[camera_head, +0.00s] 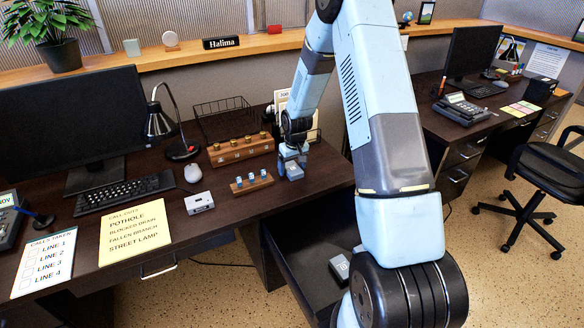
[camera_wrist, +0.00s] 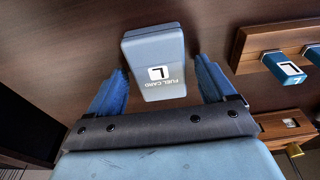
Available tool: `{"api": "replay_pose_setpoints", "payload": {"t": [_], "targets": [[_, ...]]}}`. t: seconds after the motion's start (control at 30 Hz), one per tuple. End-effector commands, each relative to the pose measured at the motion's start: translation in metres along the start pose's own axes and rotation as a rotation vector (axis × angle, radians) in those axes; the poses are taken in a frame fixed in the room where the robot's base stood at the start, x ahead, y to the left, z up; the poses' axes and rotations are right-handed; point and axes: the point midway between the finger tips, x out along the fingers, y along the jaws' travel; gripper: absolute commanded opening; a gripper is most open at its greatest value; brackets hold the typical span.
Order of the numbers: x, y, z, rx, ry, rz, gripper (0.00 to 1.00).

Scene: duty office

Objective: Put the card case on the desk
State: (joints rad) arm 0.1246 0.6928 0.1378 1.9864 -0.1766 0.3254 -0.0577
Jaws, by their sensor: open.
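A blue-grey card case (camera_wrist: 155,62) marked "FUEL CARD" lies on the dark wooden desk (camera_head: 236,205). In the head view the case (camera_head: 294,171) shows at the desk's right part, just under my gripper (camera_head: 291,158). In the wrist view my gripper (camera_wrist: 161,82) is open, with one blue finger on each side of the case. A gap shows between the case and each finger. The case's far end reaches past the fingertips.
A rack with blue tags (camera_head: 251,185) stands just left of my gripper, a larger wooden rack (camera_head: 240,150) behind it. An open dark drawer (camera_head: 300,262) below the desk holds a small grey box (camera_head: 340,267). A yellow call-outs sheet (camera_head: 136,227) lies front left.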

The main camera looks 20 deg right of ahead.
Motion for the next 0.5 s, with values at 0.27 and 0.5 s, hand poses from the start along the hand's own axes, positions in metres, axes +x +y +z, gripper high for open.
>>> {"api": "replay_pose_setpoints", "payload": {"t": [0.27,0.5], "targets": [[-0.039,0.0,-0.001,-0.001,0.004,0.001,0.83],[-0.082,0.001,-0.001,0.002,0.004,0.001,0.83]]}}
